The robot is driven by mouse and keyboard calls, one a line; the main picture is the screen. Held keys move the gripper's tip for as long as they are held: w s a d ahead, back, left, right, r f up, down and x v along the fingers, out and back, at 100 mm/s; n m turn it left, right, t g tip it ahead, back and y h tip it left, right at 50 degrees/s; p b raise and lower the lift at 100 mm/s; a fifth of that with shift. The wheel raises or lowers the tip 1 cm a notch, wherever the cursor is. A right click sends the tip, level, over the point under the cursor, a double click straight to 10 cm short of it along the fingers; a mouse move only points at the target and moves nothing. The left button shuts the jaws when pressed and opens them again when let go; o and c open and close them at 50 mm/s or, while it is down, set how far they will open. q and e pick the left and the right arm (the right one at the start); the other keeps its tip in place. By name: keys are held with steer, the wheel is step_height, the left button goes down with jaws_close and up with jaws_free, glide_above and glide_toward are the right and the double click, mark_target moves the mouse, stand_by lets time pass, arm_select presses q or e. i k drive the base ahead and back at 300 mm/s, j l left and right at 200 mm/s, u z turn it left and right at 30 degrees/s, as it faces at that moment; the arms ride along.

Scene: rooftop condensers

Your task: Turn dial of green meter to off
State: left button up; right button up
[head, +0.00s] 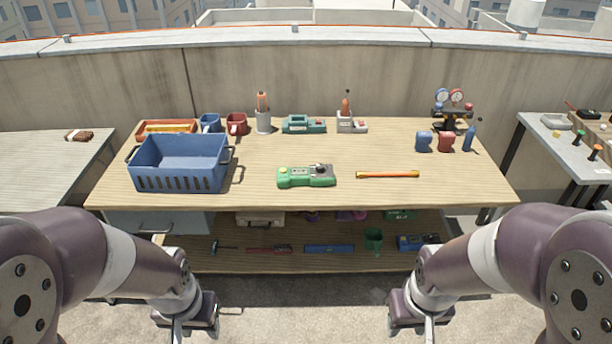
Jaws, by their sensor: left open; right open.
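A green meter (306,176) lies flat near the middle of the wooden workbench, towards its front edge. It has a dark dial (318,168) on its right part and a yellow patch at its left end; the dial's setting is too small to read. My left gripper (195,337) is open and empty, low in front of the bench and left of the meter. My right gripper (424,338) is open and empty, low in front of the bench and right of the meter. Both are well apart from the meter.
A blue crate (180,177) stands left of the meter, and an orange-yellow stick (387,174) lies to its right. A teal device (304,124) sits behind it. A gauge set (452,108) stands at the back right. Tools lie on the lower shelf (280,262). Bench around the meter is clear.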

mark_target(319, 167)
steer(key=i+z, duration=0.25)
steer(key=i, duration=0.3)
steer(key=i+j+z, duration=0.1)
steer(key=i+z, duration=0.2)
steer(key=i, duration=0.2)
steer(key=i+j+z, duration=0.25)
steer(key=i, duration=0.3)
steer(key=i+j+z, duration=0.25)
steer(key=i, duration=0.25)
